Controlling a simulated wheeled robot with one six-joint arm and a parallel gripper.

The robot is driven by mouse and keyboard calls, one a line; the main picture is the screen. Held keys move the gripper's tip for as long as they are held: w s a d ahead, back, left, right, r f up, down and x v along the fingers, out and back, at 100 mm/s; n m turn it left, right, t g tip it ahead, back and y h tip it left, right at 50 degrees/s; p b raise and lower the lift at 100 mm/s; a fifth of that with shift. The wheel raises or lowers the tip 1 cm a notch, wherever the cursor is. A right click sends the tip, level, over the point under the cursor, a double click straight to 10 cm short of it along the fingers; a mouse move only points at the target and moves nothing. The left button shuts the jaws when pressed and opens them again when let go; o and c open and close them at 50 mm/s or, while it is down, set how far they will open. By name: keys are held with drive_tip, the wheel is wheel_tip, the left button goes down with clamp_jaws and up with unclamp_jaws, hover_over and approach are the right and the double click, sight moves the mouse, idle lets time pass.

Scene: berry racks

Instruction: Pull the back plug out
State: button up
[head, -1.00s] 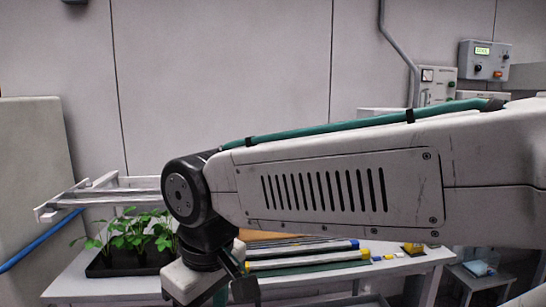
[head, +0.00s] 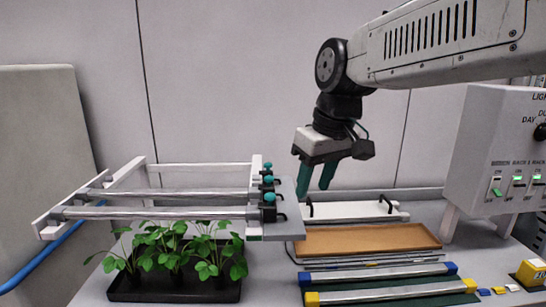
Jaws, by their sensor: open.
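A pale rack (head: 128,172) with long bars stands over the plants at the left. At its right end is a row of dark sockets with teal-topped plugs, one behind another. The back plug (head: 268,166) is small and partly overlapped by the one in front. The middle plug (head: 268,180) and the front plug (head: 269,197) sit nearer me. My gripper (head: 314,192) has two teal fingers pointing down, apart and empty. In the picture it is right of the plugs, not touching them.
A black tray (head: 170,290) of green plants lies under the rack. An orange-brown tray (head: 370,239), a white lidded piece (head: 350,210) with black handles and bars with blue and yellow ends (head: 380,276) lie to the right. A switch box (head: 500,150) stands at far right.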

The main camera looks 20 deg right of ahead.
sight(271, 164)
drive_tip(key=w+r+n+t+y, duration=0.1)
drive_tip(key=w+r+n, duration=0.25)
drive_tip(key=w, duration=1.45)
drive_tip(key=shift+m, duration=0.35)
drive_tip(key=x, duration=0.3)
drive_tip(key=w+x, duration=0.1)
drive_tip(key=x, duration=0.2)
drive_tip(key=shift+w+d, duration=0.1)
drive_tip(key=shift+w, duration=0.1)
drive_tip(key=shift+w+f, duration=0.1)
drive_tip(key=shift+f, duration=0.25)
